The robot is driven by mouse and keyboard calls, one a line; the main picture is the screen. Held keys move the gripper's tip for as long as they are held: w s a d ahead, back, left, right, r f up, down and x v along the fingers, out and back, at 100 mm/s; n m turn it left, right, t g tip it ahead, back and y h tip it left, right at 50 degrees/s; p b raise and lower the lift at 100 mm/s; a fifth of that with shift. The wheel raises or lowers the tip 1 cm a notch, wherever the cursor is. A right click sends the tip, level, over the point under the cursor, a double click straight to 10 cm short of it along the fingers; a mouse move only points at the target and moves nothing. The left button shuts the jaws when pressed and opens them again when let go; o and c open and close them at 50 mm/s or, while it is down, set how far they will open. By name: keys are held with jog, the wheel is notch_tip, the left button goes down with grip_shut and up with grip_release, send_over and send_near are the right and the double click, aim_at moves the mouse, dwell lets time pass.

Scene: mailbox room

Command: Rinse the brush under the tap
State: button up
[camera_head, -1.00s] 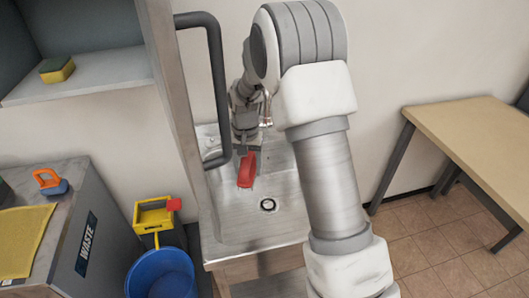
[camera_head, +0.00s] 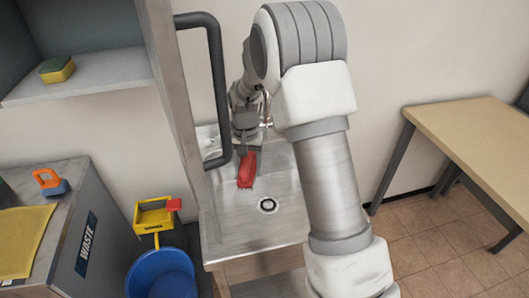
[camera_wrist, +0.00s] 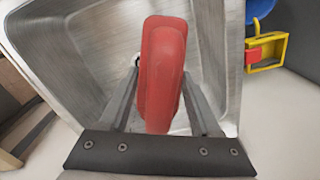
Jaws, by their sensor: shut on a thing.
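The brush (camera_head: 247,171) shows as a red body in the head view, over the steel sink (camera_head: 231,222). My gripper (camera_head: 247,152) is shut on it. In the wrist view the red brush (camera_wrist: 162,70) sits between the two fingers of my gripper (camera_wrist: 163,100), with the basin around and below it. The tap (camera_head: 266,112) is at the back of the sink, mostly hidden behind my arm. I cannot tell whether water is running.
A dark handle (camera_head: 214,90) on an upright panel stands close left of the sink. A blue bucket (camera_head: 160,275) and yellow wringer (camera_head: 155,217) stand left of the sink. A waste cabinet (camera_head: 85,240) is farther left. A wooden table (camera_head: 475,140) is at right.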

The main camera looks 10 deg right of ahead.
jog(key=s+a+r+p, duration=0.2)
jog(key=a+r, duration=0.2)
jog(key=shift+s+a, duration=0.15)
jog(key=shift+s, duration=0.15)
dwell(0.8)
